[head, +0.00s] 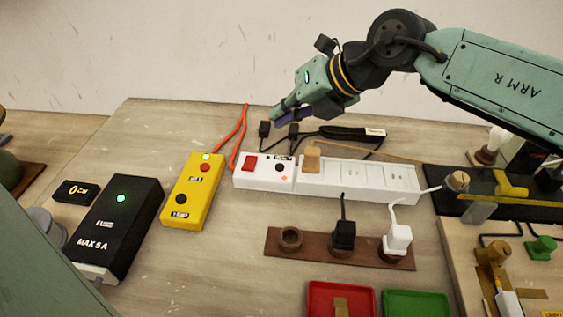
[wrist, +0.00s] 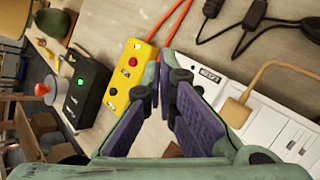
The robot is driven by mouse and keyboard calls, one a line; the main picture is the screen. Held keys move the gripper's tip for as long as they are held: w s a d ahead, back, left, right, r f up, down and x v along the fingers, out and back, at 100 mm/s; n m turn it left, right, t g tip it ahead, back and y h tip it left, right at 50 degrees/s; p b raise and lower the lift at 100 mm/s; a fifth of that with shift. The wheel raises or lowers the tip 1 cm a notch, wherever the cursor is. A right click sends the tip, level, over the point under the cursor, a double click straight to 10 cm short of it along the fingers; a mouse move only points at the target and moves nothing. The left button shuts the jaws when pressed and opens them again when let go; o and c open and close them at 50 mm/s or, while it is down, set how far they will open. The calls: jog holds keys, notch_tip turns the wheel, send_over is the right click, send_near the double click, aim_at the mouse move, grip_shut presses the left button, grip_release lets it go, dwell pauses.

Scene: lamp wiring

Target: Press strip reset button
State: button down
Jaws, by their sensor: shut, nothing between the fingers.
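The white power strip (head: 330,182) lies across the middle of the table, with a red rocker switch (head: 250,163) at its left end. A small black button (head: 279,167) sits beside the switch under a small label, with an orange light below it. In the wrist view the strip (wrist: 285,135) runs to the lower right and its label (wrist: 210,75) shows beside my fingers. The button cannot be made out clearly there. My gripper (head: 277,113) is shut and empty, above and behind the strip's left end. Its closed fingers (wrist: 163,65) also show in the wrist view.
A yellow box (head: 192,192) with red and black buttons stands left of the strip. A tan plug (head: 312,158) sits in the strip. Dark cords and plugs (head: 355,133) lie behind it. A brown plug rack (head: 300,257) stands in front. A black box (head: 115,225) is farther left.

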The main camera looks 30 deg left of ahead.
aim_at(283, 164)
jog(key=shift+f, duration=0.1)
notch_tip(283, 164, down, 9)
jog(key=b, duration=0.6)
jog(key=shift+w, duration=0.1)
jog(key=shift+r, duration=0.2)
jog(key=shift+f+b, duration=0.15)
jog(key=shift+b, duration=0.15)
dwell(0.7)
jog(key=shift+f+b, duration=0.3)
jog(key=shift+b, duration=0.2)
